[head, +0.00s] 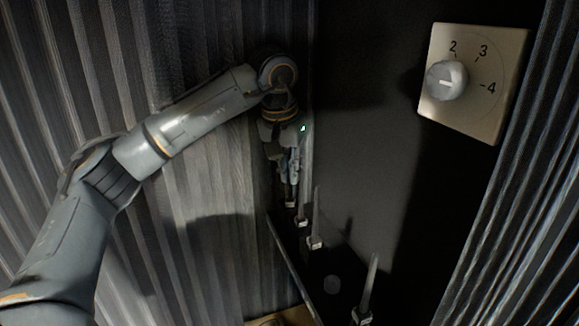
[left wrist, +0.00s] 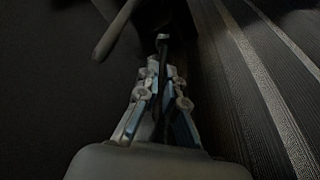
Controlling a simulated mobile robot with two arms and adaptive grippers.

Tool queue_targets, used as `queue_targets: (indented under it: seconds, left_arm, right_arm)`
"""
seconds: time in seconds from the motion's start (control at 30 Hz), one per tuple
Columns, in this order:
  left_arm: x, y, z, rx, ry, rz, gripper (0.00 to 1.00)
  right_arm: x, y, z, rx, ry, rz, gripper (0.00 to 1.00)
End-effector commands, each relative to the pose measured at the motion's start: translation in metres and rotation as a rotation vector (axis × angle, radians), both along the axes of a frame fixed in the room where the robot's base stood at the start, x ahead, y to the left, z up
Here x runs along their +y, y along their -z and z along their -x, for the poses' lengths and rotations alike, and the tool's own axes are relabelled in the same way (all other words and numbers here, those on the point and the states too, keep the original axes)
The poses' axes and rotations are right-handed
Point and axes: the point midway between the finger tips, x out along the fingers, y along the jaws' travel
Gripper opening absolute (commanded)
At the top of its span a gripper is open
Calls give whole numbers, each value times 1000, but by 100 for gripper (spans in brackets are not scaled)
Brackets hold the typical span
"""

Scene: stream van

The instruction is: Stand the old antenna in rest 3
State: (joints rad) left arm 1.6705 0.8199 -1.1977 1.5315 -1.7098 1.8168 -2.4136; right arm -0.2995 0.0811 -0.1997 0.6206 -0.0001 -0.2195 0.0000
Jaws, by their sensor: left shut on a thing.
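My left gripper (head: 290,188) points down beside the corrugated wall in the head view. In the left wrist view its fingers (left wrist: 161,80) are shut on a thin dark rod with a pale end (left wrist: 162,37), seemingly the old antenna. Most of the rod is hidden by the fingers. Just below and right of the gripper, several thin upright rods stand in a line, each on a small pale block: a near one (head: 369,285), a middle one (head: 316,228) and a far one (head: 303,212). I cannot tell which place is rest 3. My right gripper is out of view.
A pale panel with a round knob (head: 447,81) and the numbers 2, 3 and 4 is on the dark wall at right. A grey rod (left wrist: 115,30) is close at upper left in the wrist view. A slanted edge (head: 290,265) runs left of the blocks.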

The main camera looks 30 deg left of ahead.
Motion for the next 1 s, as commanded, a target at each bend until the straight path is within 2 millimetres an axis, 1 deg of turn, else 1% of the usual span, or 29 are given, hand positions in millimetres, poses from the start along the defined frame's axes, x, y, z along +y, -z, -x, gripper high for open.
queue_targets:
  seconds: [0.2, 0.33, 0.37, 0.4, 0.7, 0.77, 0.87, 0.97, 1.0]
  left_arm:
    - [0, 0, 0, -1, 0, 0, 0]
    - [0, 4, 0, 0, 0, 0, 0]
    - [0, 4, 0, 0, 0, 0, 10]
    - [0, 4, 0, 0, 0, 0, 17]
    - [0, 3, 0, 0, 0, 0, 17]
    - [0, -1, 0, -1, 0, 0, 17]
    - [0, -8, 2, -2, 0, 0, 17]
    - [-1, -24, 7, -5, 1, -1, 17]
    - [-1, -33, 9, -5, 1, 0, 17]
  right_arm:
    - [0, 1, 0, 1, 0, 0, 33]
    - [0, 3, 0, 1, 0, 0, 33]
    - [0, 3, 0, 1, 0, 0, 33]
    - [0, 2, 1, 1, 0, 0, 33]
    - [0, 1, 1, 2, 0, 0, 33]
    - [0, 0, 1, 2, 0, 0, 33]
    - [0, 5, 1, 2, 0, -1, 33]
    - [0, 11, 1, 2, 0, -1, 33]
    - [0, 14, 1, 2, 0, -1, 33]
